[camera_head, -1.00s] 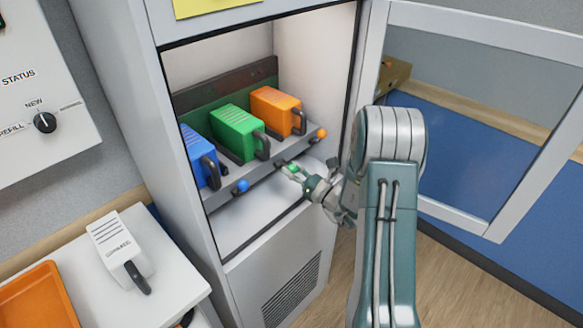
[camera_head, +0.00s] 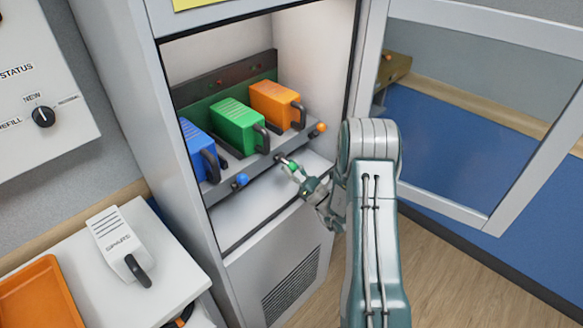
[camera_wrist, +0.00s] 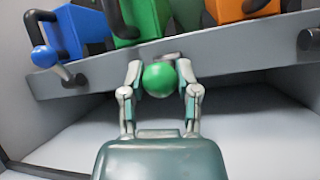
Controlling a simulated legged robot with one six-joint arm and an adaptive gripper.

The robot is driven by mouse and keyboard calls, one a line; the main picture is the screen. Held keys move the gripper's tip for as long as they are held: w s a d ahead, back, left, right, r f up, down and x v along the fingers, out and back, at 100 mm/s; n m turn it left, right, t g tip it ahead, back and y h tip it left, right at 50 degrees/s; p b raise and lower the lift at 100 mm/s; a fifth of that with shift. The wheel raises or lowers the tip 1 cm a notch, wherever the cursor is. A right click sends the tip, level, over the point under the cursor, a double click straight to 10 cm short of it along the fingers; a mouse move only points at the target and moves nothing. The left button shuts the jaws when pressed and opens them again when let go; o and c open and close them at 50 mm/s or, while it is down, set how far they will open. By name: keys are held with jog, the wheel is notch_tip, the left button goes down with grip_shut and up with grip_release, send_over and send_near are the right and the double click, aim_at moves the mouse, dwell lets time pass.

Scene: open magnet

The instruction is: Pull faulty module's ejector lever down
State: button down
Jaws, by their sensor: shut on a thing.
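The green module (camera_head: 238,126) sits in the middle of the cabinet shelf, with a black handle on its front. Its ejector lever ends in a green ball knob (camera_wrist: 160,79) at the shelf's front edge. My gripper (camera_head: 293,168) is shut on this knob, with one finger on each side of it in the wrist view. The lever's shaft is mostly hidden behind the knob there. The orange module (camera_head: 275,104) is to the right, with an orange knob (camera_head: 320,127). The blue module (camera_head: 197,148) is to the left, with a blue knob (camera_head: 241,180).
The cabinet door (camera_head: 515,200) stands open at the right, close to my arm. A side table (camera_head: 175,283) at lower left holds a white spare module (camera_head: 118,245) and an orange tray (camera_head: 40,296). The space below the shelf front is clear.

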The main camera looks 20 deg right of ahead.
aim_at(292, 163)
jog(key=shift+c, duration=1.8)
grip_release()
notch_tip(292, 163, up, 10)
jog(key=shift+w+f, duration=0.1)
